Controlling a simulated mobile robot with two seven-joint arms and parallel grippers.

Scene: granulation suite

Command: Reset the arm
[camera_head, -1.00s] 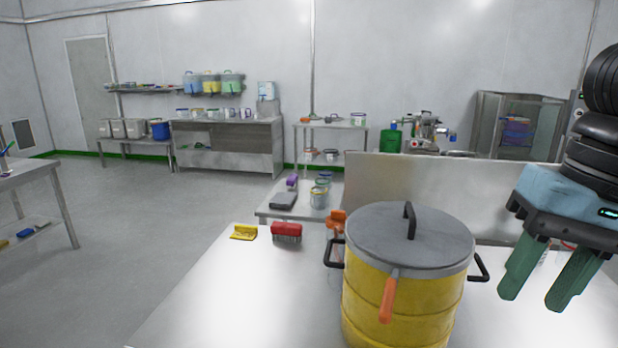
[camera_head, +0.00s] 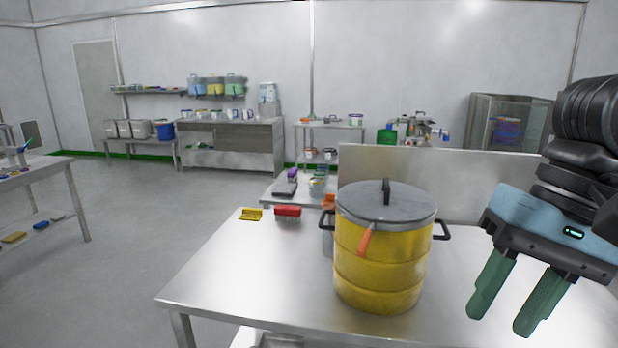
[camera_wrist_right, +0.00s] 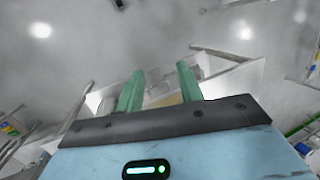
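My right gripper (camera_head: 507,305) hangs at the right side of the head view, above the right part of the metal table (camera_head: 240,285). Its two green fingers are spread apart with nothing between them. The fingers also show in the right wrist view (camera_wrist_right: 160,90), apart and empty. A yellow pot (camera_head: 378,265) with a grey lid stands upright on the table to the left of the gripper, apart from it. My left gripper is in neither view.
A red brush (camera_head: 288,211) and a yellow scraper (camera_head: 251,214) lie at the table's far left edge. A metal panel (camera_head: 480,185) stands behind the pot. The table's front left is clear. Open floor (camera_head: 120,220) lies to the left.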

